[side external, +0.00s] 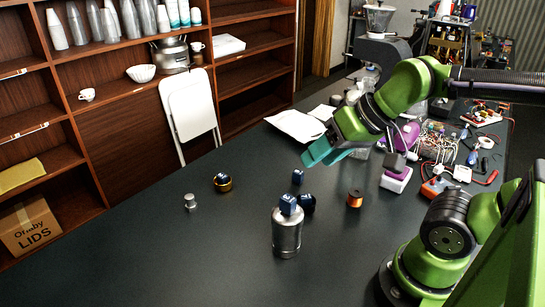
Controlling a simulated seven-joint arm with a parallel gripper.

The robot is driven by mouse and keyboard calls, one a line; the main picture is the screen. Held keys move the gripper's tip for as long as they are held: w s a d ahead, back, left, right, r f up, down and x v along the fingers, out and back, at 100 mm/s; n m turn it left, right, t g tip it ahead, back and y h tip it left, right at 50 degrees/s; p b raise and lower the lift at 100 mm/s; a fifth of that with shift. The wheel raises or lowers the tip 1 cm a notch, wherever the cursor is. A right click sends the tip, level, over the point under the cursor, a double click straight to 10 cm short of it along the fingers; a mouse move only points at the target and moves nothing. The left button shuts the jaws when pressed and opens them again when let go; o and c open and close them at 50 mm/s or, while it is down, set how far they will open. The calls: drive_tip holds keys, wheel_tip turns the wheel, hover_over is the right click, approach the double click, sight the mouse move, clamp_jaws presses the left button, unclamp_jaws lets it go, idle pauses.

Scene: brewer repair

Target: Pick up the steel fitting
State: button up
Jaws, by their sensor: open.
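A small silver metal piece, which looks like the steel fitting (190,202), stands alone on the left part of the dark table. My gripper (324,155), with teal fingers, is in the air above the table, to the right of and well apart from the fitting. It is open, and nothing shows between its fingers.
A steel canister (287,238) with a dark blue block on top stands in front, with more blue blocks (298,177) behind it. A brass-coloured ring (222,188) holds another block. A copper spool (354,199) stands right of them. Wires and tools clutter the right side.

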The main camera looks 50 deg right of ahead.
drive_tip(key=a+f+g, duration=0.1)
drive_tip(key=a+f, duration=0.1)
drive_tip(key=g+h, duration=0.3)
drive_tip(key=h, duration=0.2)
approach(188, 197)
drive_tip(key=shift+m, duration=0.4)
drive_tip(key=x, duration=1.1)
drive_tip(key=c, duration=0.8)
